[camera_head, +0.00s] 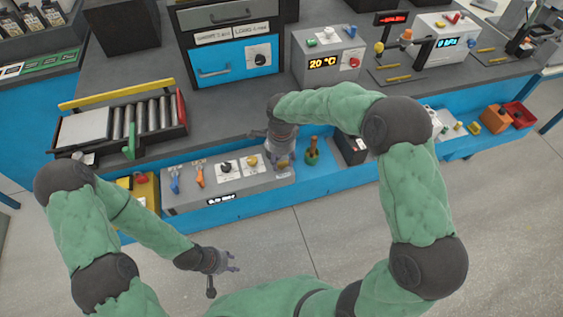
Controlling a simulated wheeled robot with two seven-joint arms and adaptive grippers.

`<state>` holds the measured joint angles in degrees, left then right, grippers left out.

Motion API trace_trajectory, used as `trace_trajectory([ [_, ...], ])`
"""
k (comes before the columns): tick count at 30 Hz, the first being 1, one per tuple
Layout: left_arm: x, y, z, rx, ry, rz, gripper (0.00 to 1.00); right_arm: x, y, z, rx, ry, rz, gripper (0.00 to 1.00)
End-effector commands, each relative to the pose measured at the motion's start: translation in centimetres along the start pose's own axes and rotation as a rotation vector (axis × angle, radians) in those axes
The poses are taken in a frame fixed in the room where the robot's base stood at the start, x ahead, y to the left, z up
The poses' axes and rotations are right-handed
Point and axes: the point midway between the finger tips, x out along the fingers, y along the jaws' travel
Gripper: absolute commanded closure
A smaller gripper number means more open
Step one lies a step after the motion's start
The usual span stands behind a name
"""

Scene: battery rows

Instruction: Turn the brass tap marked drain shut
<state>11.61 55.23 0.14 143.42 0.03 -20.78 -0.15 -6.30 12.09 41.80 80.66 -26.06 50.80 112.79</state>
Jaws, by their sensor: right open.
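A grey control panel (205,192) stands at the front edge of the bench, with blue levers (175,182), orange levers (199,175), a black knob (226,168) and a yellow-brass knob (252,162) on it. The markings are too small to read, so I cannot tell which part is the brass tap marked drain. My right gripper (282,162) points down over the panel's right end, open, hiding what is beneath it. I cannot tell whether it touches anything. My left gripper (235,263) is empty and looks open, in front of the bench above the floor.
A green object with a brown top (312,152) stands just right of my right gripper. A black box (351,148) is beyond it. A roller tray (140,122) lies at the left. A blue-drawer cabinet (228,65) and a box reading 20 °C (325,60) stand behind.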

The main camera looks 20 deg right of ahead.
Motion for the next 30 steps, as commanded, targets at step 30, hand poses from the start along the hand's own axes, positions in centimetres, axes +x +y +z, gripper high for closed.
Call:
trace_trajectory([
  [30,0.0,0.0,0.0,0.000,0.000,0.000,0.60,-10.0,0.0,0.0,0.000,0.000,0.000,0.54],
])
